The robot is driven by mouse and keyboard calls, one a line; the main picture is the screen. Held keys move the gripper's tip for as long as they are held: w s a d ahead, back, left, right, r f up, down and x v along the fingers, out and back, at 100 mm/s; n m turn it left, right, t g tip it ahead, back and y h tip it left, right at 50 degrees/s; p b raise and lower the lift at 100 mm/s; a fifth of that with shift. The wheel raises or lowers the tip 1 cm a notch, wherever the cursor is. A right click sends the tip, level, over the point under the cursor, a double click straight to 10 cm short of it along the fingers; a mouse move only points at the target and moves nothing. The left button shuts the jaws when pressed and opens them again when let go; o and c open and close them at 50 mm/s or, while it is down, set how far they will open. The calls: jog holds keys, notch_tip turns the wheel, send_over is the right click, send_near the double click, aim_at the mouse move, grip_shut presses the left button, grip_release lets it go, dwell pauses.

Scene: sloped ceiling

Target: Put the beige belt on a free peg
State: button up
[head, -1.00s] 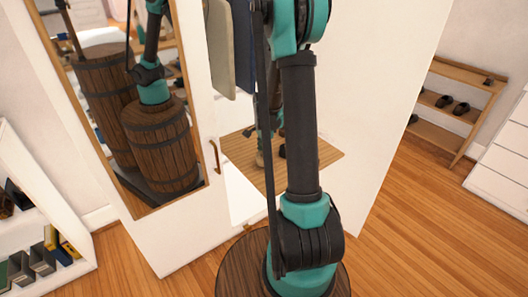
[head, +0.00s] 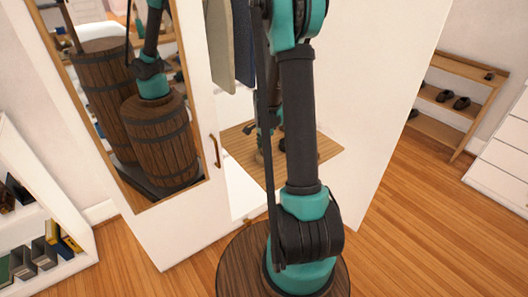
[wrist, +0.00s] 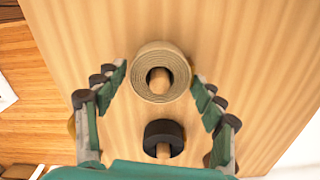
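The beige belt (wrist: 160,53) is a coiled roll in the wrist view, with a round wooden peg end (wrist: 158,80) showing through its hole. My gripper (wrist: 160,74) is open, with one finger on each side of the roll and visible gaps to it. Below the roll, a dark coil (wrist: 163,129) sits around another wooden peg (wrist: 163,151) on the light wooden board (wrist: 240,50). No bare peg shows. How far the beige roll stands from the board cannot be told. In the head view, my arm hides most of the gripper area.
A wardrobe door with a mirror (head: 150,120) stands open at left, with a handle (head: 215,150). Hanging clothes (head: 219,45) are inside, above a wooden panel (head: 318,149). A shoe rack (head: 468,83) and white drawers (head: 505,155) are at right. Floor is clear between.

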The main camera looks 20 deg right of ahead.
jog(key=shift+o, duration=1)
notch_tip(320, 180, up, 11)
jog(key=s+a+f+n+t, duration=0.1)
jog(key=s+a+n+t, duration=0.1)
jog(key=s+n, duration=0.6)
jog(key=s+a+f+n+t, duration=0.1)
jog(key=s+a+n+t, duration=0.1)
jog(key=s+n, duration=0.7)
jog(key=s+a, duration=0.1)
jog(key=s, duration=0.5)
jog(key=shift+a, duration=0.3)
jog(key=shift+d, duration=0.1)
